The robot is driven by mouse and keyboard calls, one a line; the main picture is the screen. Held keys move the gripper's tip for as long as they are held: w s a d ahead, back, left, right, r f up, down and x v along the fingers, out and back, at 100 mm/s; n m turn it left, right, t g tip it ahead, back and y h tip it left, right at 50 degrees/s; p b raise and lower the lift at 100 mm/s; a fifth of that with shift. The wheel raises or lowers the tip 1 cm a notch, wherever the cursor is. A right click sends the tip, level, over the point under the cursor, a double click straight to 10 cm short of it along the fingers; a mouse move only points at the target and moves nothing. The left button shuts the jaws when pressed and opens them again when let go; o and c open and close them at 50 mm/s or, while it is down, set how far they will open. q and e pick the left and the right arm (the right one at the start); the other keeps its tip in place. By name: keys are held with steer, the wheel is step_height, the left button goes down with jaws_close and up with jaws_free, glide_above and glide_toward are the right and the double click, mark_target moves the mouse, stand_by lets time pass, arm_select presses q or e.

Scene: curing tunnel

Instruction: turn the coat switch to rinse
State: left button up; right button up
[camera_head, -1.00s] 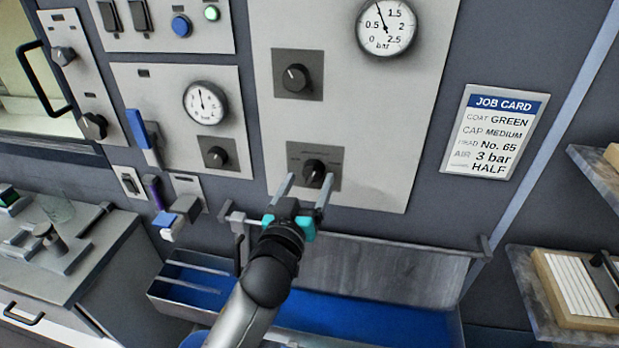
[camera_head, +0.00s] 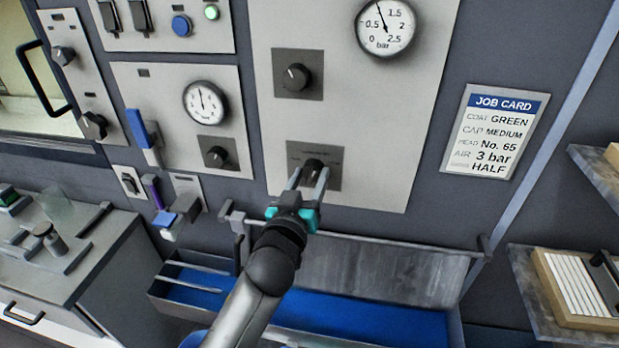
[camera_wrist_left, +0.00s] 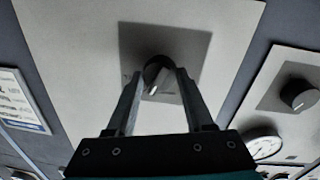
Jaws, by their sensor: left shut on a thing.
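A dark rotary switch knob (camera_wrist_left: 156,72) sits on a square grey plate (camera_wrist_left: 185,45) on the light wall panel. In the head view the same plate (camera_head: 334,160) is low on the tall panel. I cannot read its small lettering, so I cannot tell which position the knob points to. My left gripper (camera_head: 309,176) reaches up to the plate, its fingers on both sides of the knob and shut on it. The fingers and the knob also show in the left wrist view. My right gripper is not in view.
A similar knob (camera_head: 296,76) sits above on the same panel, with a gauge (camera_head: 385,27) to its upper right. A job card (camera_head: 494,132) hangs at right. A trough with a blue inside (camera_head: 375,315) lies below. Shelves (camera_head: 560,310) jut in at right.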

arm_select(q)
jaws_close()
steer(key=shift+r+m+p, duration=0.1)
steer(key=shift+m+p, duration=0.65)
steer(key=shift+m, duration=0.35)
steer(key=shift+m+p, duration=0.65)
steer(key=shift+m, duration=0.55)
steer(key=m+p, duration=0.1)
steer(key=m, duration=0.2)
steer(key=shift+m+g, duration=0.3)
steer(key=shift+m, duration=0.4)
steer(key=o, duration=0.9)
jaws_free()
